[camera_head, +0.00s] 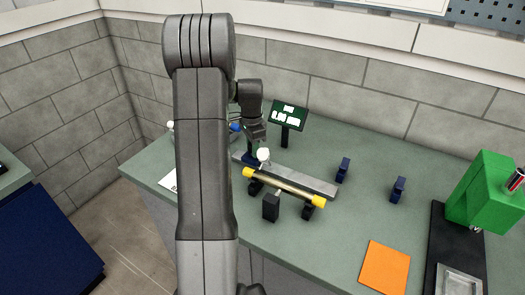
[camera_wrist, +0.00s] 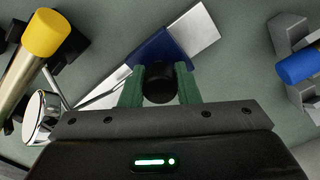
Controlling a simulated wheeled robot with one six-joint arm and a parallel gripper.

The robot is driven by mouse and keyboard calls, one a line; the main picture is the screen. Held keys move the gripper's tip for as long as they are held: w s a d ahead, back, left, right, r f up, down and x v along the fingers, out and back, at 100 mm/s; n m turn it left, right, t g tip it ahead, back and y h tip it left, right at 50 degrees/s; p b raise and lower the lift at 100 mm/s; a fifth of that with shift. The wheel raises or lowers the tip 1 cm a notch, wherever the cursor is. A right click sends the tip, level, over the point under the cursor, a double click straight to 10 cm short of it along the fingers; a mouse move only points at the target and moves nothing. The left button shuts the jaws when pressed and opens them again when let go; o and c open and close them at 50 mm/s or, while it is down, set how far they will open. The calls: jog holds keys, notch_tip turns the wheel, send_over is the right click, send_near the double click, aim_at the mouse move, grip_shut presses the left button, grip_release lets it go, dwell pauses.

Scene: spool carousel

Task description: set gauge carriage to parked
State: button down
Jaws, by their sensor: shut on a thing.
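The gauge carriage is a dark blue block (camera_wrist: 160,47) with a black knob (camera_wrist: 160,88), on a flat silver rail (camera_wrist: 197,28). In the head view the rail (camera_head: 315,183) runs across the bench, and the carriage is near its left end, partly hidden by my arm. My gripper (camera_wrist: 159,85) is shut on the black knob, one green finger on each side. It also shows in the head view (camera_head: 254,140). A round dial gauge (camera_wrist: 42,117) with a thin stem is beside the carriage; it also shows in the head view (camera_head: 263,154).
A bar with yellow ends (camera_head: 284,187) lies on dark supports in front of the rail. A small display (camera_head: 288,116) stands behind it. Blue blocks (camera_head: 343,170), an orange sheet (camera_head: 384,267) and a green machine (camera_head: 490,192) are to the right. A blue-ended part (camera_wrist: 298,66) is near the gripper.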

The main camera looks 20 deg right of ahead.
jog(key=shift+w, duration=0.15)
jog(key=c, duration=1.1)
grip_release()
notch_tip(320, 180, up, 14)
jog(key=b, duration=0.1)
jog(key=shift+f, duration=0.15)
notch_tip(320, 180, down, 14)
jog(key=shift+r+p, duration=0.1)
jog(key=shift+p, duration=0.45)
jog(key=shift+s+d, duration=0.3)
jog(key=shift+s, duration=0.2)
jog(key=shift+w+a+r, duration=0.1)
jog(key=shift+r, duration=0.05)
